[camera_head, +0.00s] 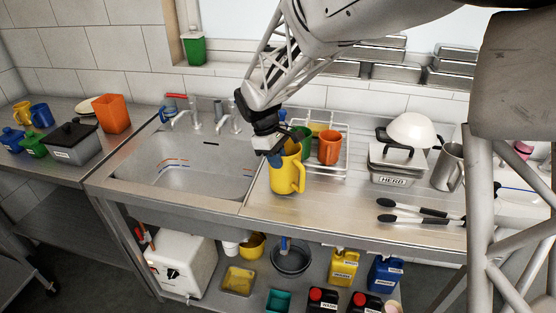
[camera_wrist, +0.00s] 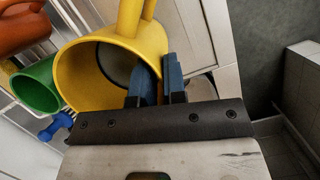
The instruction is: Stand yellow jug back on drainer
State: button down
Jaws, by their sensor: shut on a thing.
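The yellow jug (camera_head: 287,175) is upright at the counter, in front of the drainer, with its handle to the right. I cannot tell whether its base touches the counter. My gripper (camera_head: 272,157) is shut on the jug's rim at the left. In the wrist view one finger of my gripper (camera_wrist: 159,82) is inside the mouth of the jug (camera_wrist: 73,82) and the other is outside the wall. The white wire drainer (camera_head: 347,152) stands just behind the jug, partly hidden by it and by my gripper.
An orange mug (camera_head: 329,147) and a green cup (camera_head: 306,134) are in the drainer. The sink basin (camera_head: 185,165) lies to the left. To the right are a lidded container (camera_head: 392,178), a steel jug (camera_head: 448,167) and tongs (camera_head: 415,208). The counter front is clear.

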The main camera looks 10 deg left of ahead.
jog(key=shift+f, duration=0.4)
jog(key=c, duration=1.2)
grip_release()
jog(key=v, duration=1.2)
